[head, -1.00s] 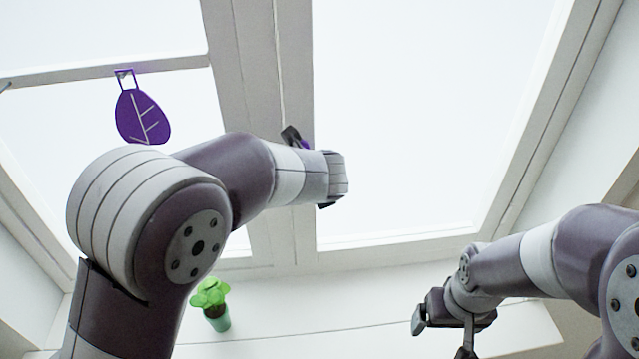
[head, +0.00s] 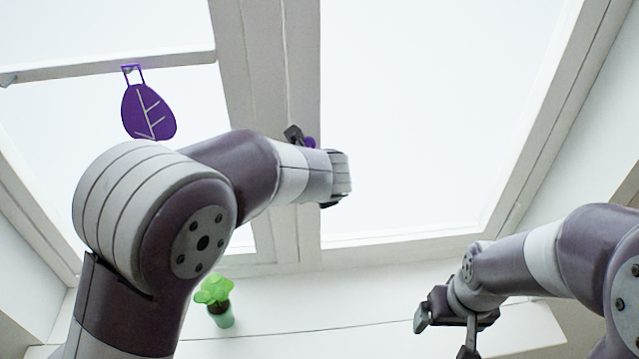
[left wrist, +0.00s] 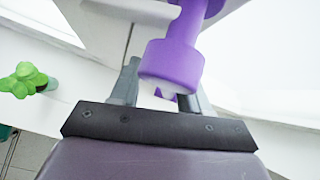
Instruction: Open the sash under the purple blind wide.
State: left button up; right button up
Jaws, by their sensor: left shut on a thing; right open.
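A purple handle (left wrist: 172,65) fills the middle of the left wrist view, between the fingers of my left gripper (left wrist: 163,88). The gripper is shut on it. In the head view only a bit of the purple handle (head: 309,142) shows, at the window's middle upright (head: 268,75). My left wrist hides most of the gripper and handle there. Large bright panes stand on both sides of the upright. I cannot tell from the picture how far any sash is open. No purple blind is in view. My right gripper (head: 444,335) is open and empty, low at the right, below the window.
A purple leaf ornament (head: 148,111) hangs from a crossbar (head: 70,72) on the left pane. A green plant in a pot (head: 220,314) stands on the white sill (head: 300,308); it also shows in the left wrist view (left wrist: 25,80). The white side wall (head: 590,150) closes the right.

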pick_arm(q)
jog(key=shift+a, duration=0.1)
jog(key=a+p+v, duration=0.2)
jog(key=p+v, duration=0.5)
jog(key=v, duration=0.7)
jog(key=shift+s+a, duration=0.25)
jog(key=shift+s, duration=0.3)
jog(key=shift+d+r, duration=0.1)
